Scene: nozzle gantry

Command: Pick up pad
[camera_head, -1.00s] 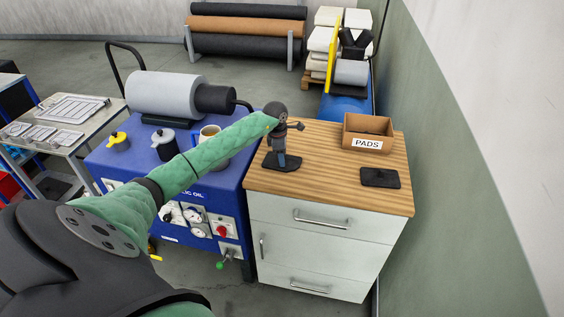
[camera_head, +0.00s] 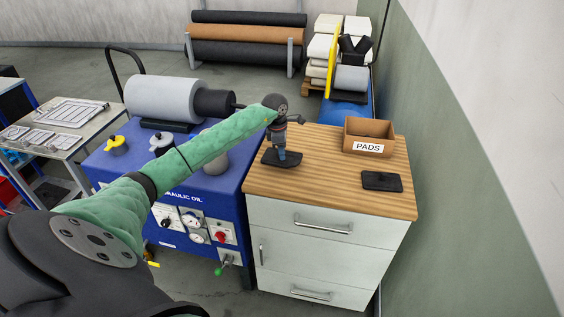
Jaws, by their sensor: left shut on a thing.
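My left arm, in a green sleeve, reaches in from the left to the wooden cabinet top. My left gripper (camera_head: 282,153) points down there and is shut on a dark flat pad (camera_head: 270,159) at the left part of the top. I cannot tell whether this pad still touches the wood. A second dark pad (camera_head: 382,181) lies flat on the right part of the top, apart from the gripper. A brown box labelled PADS (camera_head: 369,134) stands behind it; its inside hardly shows. My right gripper is not in view.
The wooden top (camera_head: 330,185) is clear between the pads. A blue hydraulic oil unit (camera_head: 225,195) with a grey cylinder (camera_head: 165,97) stands left of the cabinet. A green wall (camera_head: 460,190) closes the right side. A cart with metal parts (camera_head: 65,115) stands at far left.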

